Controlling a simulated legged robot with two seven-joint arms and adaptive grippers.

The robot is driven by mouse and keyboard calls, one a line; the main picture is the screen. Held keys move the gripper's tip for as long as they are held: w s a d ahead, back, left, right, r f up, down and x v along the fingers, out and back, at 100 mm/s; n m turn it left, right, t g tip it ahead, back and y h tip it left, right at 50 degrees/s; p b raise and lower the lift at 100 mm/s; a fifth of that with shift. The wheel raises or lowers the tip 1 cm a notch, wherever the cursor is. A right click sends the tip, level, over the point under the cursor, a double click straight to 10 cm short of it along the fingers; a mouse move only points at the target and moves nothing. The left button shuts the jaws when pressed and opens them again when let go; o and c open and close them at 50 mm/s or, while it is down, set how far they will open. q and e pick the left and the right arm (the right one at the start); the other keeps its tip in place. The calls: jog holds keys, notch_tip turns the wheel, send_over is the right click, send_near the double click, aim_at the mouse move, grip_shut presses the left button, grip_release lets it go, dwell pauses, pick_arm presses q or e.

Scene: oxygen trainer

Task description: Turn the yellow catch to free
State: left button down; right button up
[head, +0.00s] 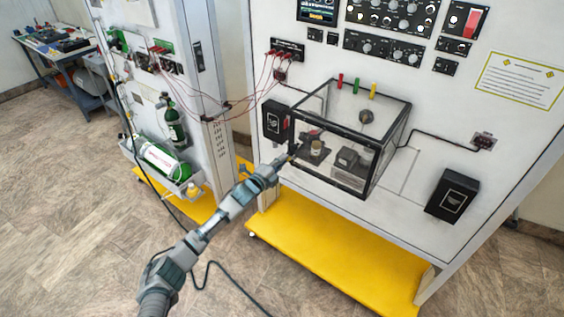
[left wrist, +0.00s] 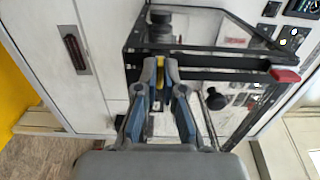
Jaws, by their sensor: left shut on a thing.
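The yellow catch (left wrist: 172,70) shows in the left wrist view as a small yellow piece between my left fingertips, at the dark frame of a clear box. My left gripper (left wrist: 161,68) is shut on it, and the fingers hide most of it. In the head view my left gripper (head: 291,156) reaches the lower left edge of the clear, black-framed box (head: 378,148). The catch is too small and covered there to tell its angle. My right gripper is in neither view.
Red, green and yellow pegs (head: 357,86) stand along the box top. A black switch box (head: 276,121) is close left of the clear box, and another black box (head: 452,195) is to the right. A yellow base (head: 330,250) lies below. Red wires (head: 262,78) hang upper left.

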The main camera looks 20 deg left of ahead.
pick_arm(q)
jog(key=shift+d+f+n, duration=0.2)
jog(key=shift+n, duration=0.1)
jog(key=n, duration=0.5)
jog(key=n+p, duration=0.1)
jog(key=n, duration=0.5)
jog(key=r+n+p, duration=0.1)
jog(key=n, duration=0.5)
jog(key=shift+a, duration=0.2)
jog(key=shift+w+r+n, duration=0.1)
jog(key=shift+r+n, duration=0.15)
jog(key=shift+n, duration=0.05)
jog(key=c, duration=1.3)
grip_release()
jog(key=shift+c, duration=0.2)
jog(key=shift+o, duration=0.2)
jog(key=shift+f, duration=0.3)
